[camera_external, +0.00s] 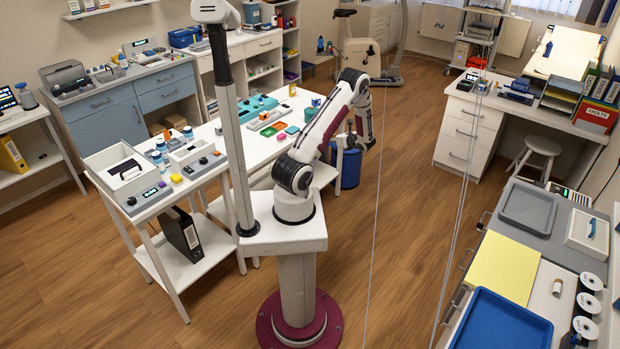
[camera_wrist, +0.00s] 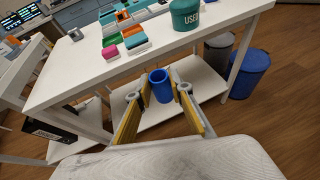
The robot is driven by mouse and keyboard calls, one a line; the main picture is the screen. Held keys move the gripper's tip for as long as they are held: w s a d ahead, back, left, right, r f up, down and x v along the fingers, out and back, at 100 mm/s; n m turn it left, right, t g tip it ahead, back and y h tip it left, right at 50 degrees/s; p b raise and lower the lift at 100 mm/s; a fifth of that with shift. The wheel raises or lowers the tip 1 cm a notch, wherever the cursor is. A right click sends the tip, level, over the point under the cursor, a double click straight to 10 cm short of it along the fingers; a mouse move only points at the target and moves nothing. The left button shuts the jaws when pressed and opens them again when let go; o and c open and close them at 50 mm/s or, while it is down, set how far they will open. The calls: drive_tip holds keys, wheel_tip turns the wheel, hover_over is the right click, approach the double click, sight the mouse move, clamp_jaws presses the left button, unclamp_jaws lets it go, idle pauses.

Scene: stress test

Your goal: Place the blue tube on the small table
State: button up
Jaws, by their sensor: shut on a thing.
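In the wrist view my gripper (camera_wrist: 160,88) is shut on the blue tube (camera_wrist: 158,88), an open-topped cylinder held upright between the yellow-padded fingers. It is in front of the long white table (camera_wrist: 150,62), with the lower shelf behind and below it. In the external view my gripper end (camera_external: 354,137) is at the right end of that table, and the tube cannot be made out there. A small white two-tier table (camera_external: 150,207) stands at the left. I cannot tell which table the task calls small.
Coloured blocks (camera_wrist: 125,40) and a teal container (camera_wrist: 185,14) sit on the long table. A blue bin (camera_wrist: 250,72) and a grey bin stand beside it. Boxes and jars crowd the small two-tier table's top. A blue tray (camera_external: 500,322) lies on the right-hand counter. The floor between is open.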

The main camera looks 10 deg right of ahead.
drive_tip(key=s+a+r+n+g+y, duration=0.1)
drive_tip(key=a+n+g+y, duration=0.1)
drive_tip(key=a, duration=0.9)
drive_tip(key=s+a+r+n+g+y, duration=0.1)
drive_tip(key=a+n+g+y, duration=0.1)
drive_tip(key=a, duration=0.9)
drive_tip(key=shift+s+n, duration=0.4)
drive_tip(key=shift+n, duration=0.1)
drive_tip(key=shift+d, duration=0.1)
